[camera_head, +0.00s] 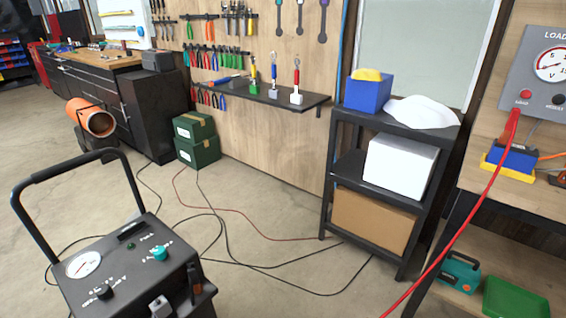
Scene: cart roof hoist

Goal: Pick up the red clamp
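A small upright tool with a red part (296,78) stands on a pale block at the right end of the dark wall shelf (300,100). Similar tools stand to its left, one with a blue part (274,72) and one with a yellow part (254,82). A red cable end (513,124) hangs at the red terminal of the grey load meter (549,72) at the far right. I cannot tell for sure which red item is the clamp. My gripper is not in view.
A black machine (130,270) with a tall handle stands front left. Dark cables (225,245) and a red one cross the floor. A black rack (340,150) with boxes stands right of center. Green boxes (196,140) stand by the wall.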

